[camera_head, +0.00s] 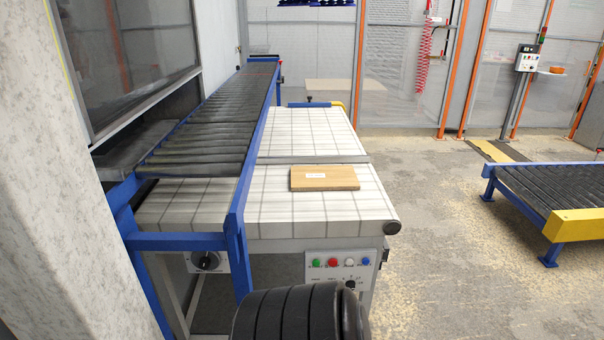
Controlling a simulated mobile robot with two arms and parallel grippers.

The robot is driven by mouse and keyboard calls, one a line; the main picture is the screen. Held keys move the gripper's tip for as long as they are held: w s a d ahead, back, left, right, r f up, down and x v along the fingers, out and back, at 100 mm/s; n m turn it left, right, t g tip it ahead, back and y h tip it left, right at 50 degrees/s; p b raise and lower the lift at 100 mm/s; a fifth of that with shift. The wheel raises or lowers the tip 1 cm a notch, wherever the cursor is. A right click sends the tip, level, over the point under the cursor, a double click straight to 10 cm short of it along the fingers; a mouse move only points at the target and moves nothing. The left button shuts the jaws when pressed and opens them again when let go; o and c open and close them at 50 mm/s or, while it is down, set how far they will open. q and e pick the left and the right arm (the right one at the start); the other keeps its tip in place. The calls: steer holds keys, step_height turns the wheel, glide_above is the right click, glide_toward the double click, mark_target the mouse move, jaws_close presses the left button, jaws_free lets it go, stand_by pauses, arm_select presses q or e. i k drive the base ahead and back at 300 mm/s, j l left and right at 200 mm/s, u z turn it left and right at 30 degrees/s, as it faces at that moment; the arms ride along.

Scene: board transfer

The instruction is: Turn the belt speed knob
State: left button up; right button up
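A round dark knob (207,262) sits on a light plate on the front of the conveyor table, low at the left and just behind the blue frame. A control panel (341,266) with green, red, white and blue buttons is on the table front to its right. Small dark controls show at that panel's lower edge, partly hidden. The lettering is too small to read, so I cannot tell which control is marked belt speed. A brown board (325,178) with a white label lies flat on the pale belt (281,209). Neither of my grippers is in view.
A black roller conveyor (214,123) with blue rails runs back at the left. A grey pillar (50,190) stands close at the left. Another roller conveyor (545,185) stands at the right. The concrete floor (450,240) between is clear. Fencing (405,70) closes the back.

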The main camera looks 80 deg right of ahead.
mark_target(350, 284)
steer(key=z, duration=3)
